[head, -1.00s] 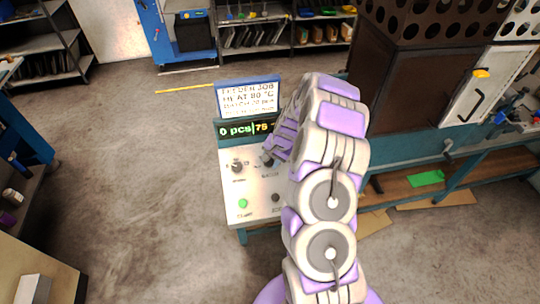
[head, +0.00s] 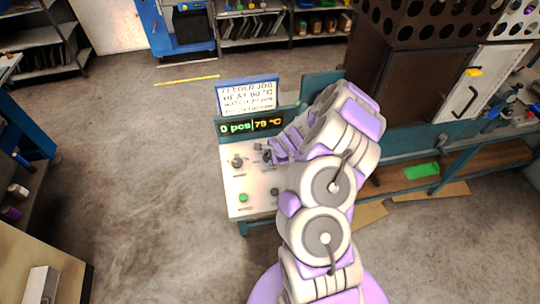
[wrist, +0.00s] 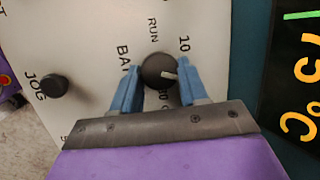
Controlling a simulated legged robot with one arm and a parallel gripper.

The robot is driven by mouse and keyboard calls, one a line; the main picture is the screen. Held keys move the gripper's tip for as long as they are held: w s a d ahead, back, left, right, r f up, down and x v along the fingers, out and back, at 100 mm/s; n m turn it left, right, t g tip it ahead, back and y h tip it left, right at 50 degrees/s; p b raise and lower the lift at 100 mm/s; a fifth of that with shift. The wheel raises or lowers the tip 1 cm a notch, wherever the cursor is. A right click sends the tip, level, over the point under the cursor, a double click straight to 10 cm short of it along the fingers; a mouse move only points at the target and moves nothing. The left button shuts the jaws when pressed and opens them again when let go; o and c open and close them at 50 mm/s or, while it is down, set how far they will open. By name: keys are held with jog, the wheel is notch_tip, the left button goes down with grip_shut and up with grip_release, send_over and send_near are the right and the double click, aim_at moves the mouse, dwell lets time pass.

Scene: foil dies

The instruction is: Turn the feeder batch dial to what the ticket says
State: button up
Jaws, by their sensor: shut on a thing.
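The batch dial (wrist: 158,66) is a dark round knob with a white pointer, on the pale feeder panel (head: 233,208). In the wrist view the blue fingers of my gripper (wrist: 158,80) sit on either side of it, shut on it. The pointer aims right in that picture, toward the right finger, with a "10" mark above it. Another scale mark is partly hidden below. In the head view my gripper (head: 270,152) mostly covers the dial. The ticket (head: 248,97) stands behind the panel; it reads "FEEDER JOB, HEAT 80 °C", and its batch line is too blurred to read surely.
The display (head: 250,125) shows "0 pcs" and about 75 °C. A brown cabinet (head: 395,95) stands right.

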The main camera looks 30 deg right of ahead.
jog(key=shift+r+m, duration=0.15)
jog(key=shift+m, duration=0.35)
jog(key=o, duration=1)
jog(key=shift+w, duration=0.1)
jog(key=shift+o, duration=0.2)
jog(key=p+v, duration=0.2)
jog(key=v, duration=1.5)
jog(key=shift+s, duration=0.35)
jog(key=shift+a, duration=0.1)
